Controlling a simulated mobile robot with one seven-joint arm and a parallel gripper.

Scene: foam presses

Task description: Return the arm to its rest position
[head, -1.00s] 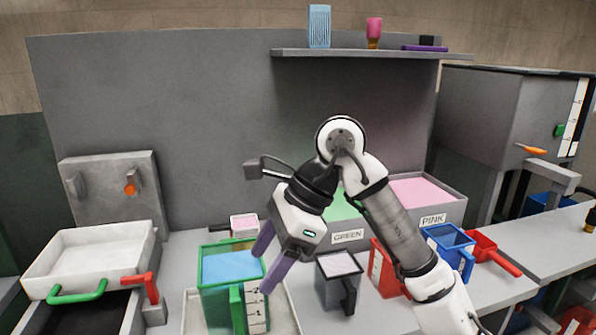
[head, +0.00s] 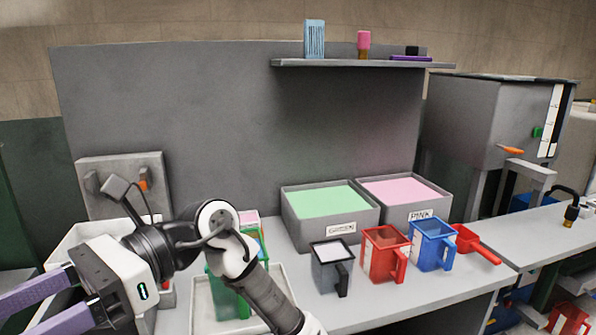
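My arm reaches up from the bottom of the head view and bends over to the left. My gripper (head: 14,316) is at the lower left, with its two purple fingers pointing left. The fingers are apart and nothing shows between them; the lower one runs near the bottom edge of the picture.
A grey jug (head: 331,272), a red jug (head: 382,257) and a blue jug (head: 432,246) stand in front of bins of green (head: 330,199) and pink (head: 402,190) material. A red scoop (head: 477,247) lies at right. A white basin (head: 72,238) is partly hidden behind my arm.

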